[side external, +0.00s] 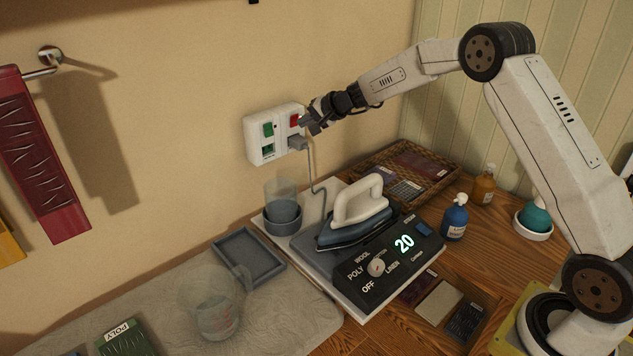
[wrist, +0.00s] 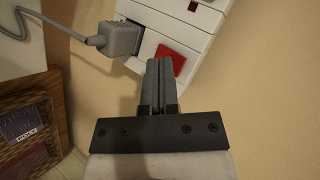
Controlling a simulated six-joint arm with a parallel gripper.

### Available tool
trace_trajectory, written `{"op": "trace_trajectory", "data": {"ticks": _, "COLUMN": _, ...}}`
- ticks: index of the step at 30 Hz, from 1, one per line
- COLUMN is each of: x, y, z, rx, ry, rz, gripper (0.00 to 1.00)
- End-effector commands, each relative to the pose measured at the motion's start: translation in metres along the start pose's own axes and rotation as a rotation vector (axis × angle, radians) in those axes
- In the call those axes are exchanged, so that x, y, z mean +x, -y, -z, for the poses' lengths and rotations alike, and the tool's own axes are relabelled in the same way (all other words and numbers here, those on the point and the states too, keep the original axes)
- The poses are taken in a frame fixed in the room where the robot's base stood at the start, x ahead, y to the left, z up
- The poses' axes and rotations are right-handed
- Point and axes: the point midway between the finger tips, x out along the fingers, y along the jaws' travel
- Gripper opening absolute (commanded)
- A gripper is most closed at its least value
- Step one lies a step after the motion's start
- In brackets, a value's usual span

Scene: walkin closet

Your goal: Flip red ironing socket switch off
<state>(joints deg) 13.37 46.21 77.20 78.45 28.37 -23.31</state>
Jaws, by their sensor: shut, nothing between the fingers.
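A white double socket plate (side external: 262,148) is on the wall above the counter, with a green switch (side external: 268,129) at left and a red switch (side external: 294,120) at right. A grey plug (side external: 298,143) with a cord sits in the right socket. In the wrist view the red switch (wrist: 170,66) is just beyond and right of my fingertips, with the plug (wrist: 118,40) at upper left. My gripper (side external: 311,121) is shut and empty, its fingers together in the wrist view (wrist: 158,66). The tips are close to the red switch; I cannot tell whether they touch it.
An iron (side external: 355,222) stands on a control base (side external: 375,285) showing 20, below the socket. The wall around the socket is clear.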

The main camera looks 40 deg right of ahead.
Motion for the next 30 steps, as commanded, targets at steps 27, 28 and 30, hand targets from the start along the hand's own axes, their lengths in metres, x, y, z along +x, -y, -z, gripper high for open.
{"op": "trace_trajectory", "data": {"ticks": 27, "x": 0.006, "y": 0.0045, "z": 0.0044, "rx": -0.001, "ry": 0.0, "rz": 0.0, "gripper": 0.0}}
{"op": "trace_trajectory", "data": {"ticks": 28, "x": 0.006, "y": 0.0045, "z": 0.0043, "rx": -0.001, "ry": 0.0, "rz": 0.0, "gripper": 0.0}}
{"op": "trace_trajectory", "data": {"ticks": 30, "x": 0.006, "y": 0.0044, "z": 0.0043, "rx": -0.001, "ry": 0.0, "rz": 0.0, "gripper": 0.0}}
